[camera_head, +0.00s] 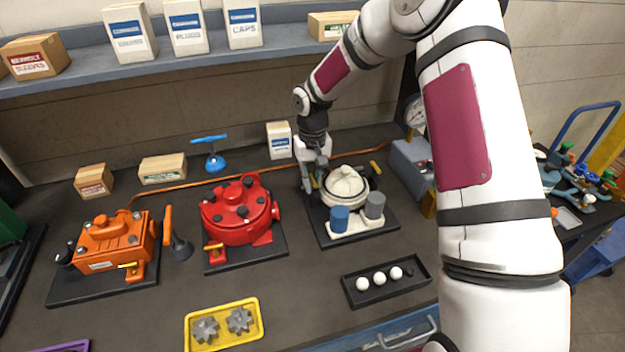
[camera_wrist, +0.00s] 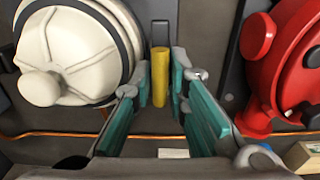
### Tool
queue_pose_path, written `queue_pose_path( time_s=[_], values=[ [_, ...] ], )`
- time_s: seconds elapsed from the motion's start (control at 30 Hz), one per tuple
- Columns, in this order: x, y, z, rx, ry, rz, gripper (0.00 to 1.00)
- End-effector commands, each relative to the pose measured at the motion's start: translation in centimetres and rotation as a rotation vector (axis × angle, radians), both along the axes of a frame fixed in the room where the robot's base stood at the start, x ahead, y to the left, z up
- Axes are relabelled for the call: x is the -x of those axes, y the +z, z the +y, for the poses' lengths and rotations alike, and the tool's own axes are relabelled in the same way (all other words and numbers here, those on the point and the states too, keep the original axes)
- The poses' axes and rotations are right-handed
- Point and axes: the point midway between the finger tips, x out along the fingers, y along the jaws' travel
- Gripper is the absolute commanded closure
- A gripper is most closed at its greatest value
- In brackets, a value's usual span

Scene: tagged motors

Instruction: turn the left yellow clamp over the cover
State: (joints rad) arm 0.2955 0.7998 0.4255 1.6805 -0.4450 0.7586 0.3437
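The cream round cover (camera_head: 346,184) sits on its unit on a dark base plate, and fills the left of the wrist view (camera_wrist: 80,50). The left yellow clamp (camera_wrist: 161,78) is a short bar beside the cover, pointing away from it rather than lying across it. In the head view it is mostly hidden by my gripper (camera_head: 314,182). In the wrist view my gripper (camera_wrist: 162,82) has its teal-padded fingers on both sides of the clamp, with small gaps seen, so it looks open. Another yellow clamp (camera_head: 376,168) stands at the cover's far right side.
A blue cylinder (camera_head: 340,219) and a grey one (camera_head: 375,206) stand in front of the cover. The red housing (camera_head: 237,212) is to the left, the orange one (camera_head: 113,243) farther left. A black tray (camera_head: 387,283) with white balls lies in front.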

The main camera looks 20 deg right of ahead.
Motion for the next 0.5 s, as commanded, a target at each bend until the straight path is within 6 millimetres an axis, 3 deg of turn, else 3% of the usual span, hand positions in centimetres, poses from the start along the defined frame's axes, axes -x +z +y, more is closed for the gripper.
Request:
queue_pose_path(
  time_s=[0.27, 0.5],
  values=[
    [-0.02, -0.02, 0.01, 0.000, 0.032, 0.000, 1.00],
    [-0.08, -0.05, 0.06, 0.000, 0.160, 0.000, 1.00]
  ],
)
